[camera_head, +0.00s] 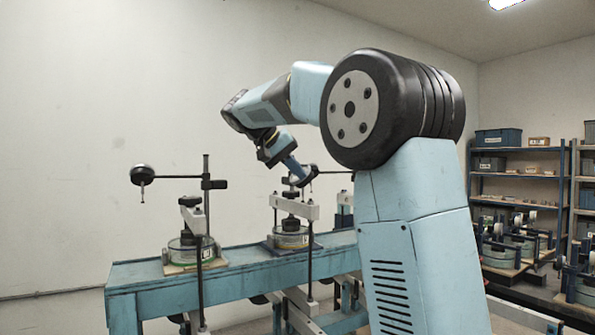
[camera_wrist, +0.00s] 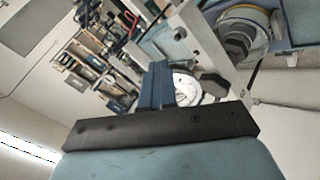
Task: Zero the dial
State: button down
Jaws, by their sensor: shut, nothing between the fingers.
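The dial (camera_head: 309,174) is a dark round gauge above the middle lever frame in the head view, seen edge-on and partly hidden by my gripper. Its white round face (camera_wrist: 186,84) shows in the wrist view, just right of my fingers and partly covered. My gripper (camera_head: 297,171) reaches down from the upper left, with its tip against or very close to the dial; contact cannot be told. In the wrist view the blue fingers of my gripper (camera_wrist: 158,68) are together, with nothing held. The dial's needle and markings are too small to read.
A second dark dial (camera_head: 142,174) hangs from a post over the left lever frame (camera_head: 190,238). The middle lever frame (camera_head: 292,226) stands on the blue bench (camera_head: 240,275). Shelves (camera_head: 515,178) with bins and more frames stand at right. A bare wall lies behind.

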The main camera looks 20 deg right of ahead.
jog(key=shift+f, duration=0.7)
jog(key=shift+w+a+f, duration=0.1)
jog(key=shift+w+a, duration=0.2)
jog(key=shift+w+a+f, duration=0.1)
jog(key=shift+a+f, duration=0.05)
jog(key=shift+a, duration=0.1)
jog(key=shift+w+a+f, duration=0.25)
jog(key=shift+w+a, duration=0.3)
jog(key=shift+s+f, duration=0.1)
jog(key=shift+f, duration=0.05)
